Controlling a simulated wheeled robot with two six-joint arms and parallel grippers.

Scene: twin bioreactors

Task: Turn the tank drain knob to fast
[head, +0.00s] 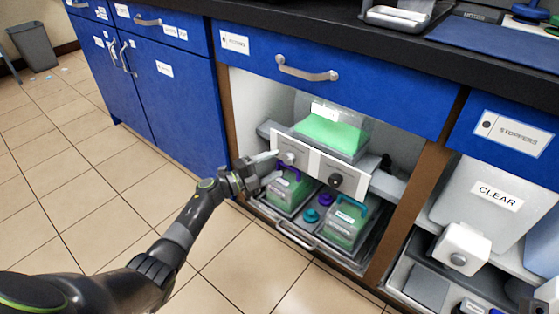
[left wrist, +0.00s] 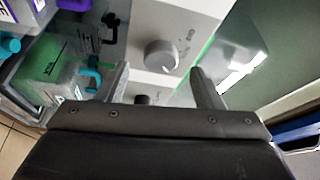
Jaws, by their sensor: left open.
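A clear tank (head: 330,134) with green liquid sits in the cabinet opening. Below it is a white panel (head: 312,166) with a light grey knob (head: 289,158) on its left half and a dark knob (head: 335,180) on its right half. I cannot read which is the drain knob. My left gripper (head: 278,166) is open and empty in front of the light knob. In the left wrist view, the light knob (left wrist: 161,56) shows between and beyond the open fingers (left wrist: 160,78), apart from them. The dark knob (left wrist: 142,99) is partly hidden at the gripper's edge. My right gripper is not in view.
Two lidded containers with green contents, one with a purple handle (head: 290,192) and one with a teal handle (head: 345,222), stand on a tray below the panel. A blue drawer (head: 330,65) overhangs the opening. A brown post (head: 415,195) bounds its right.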

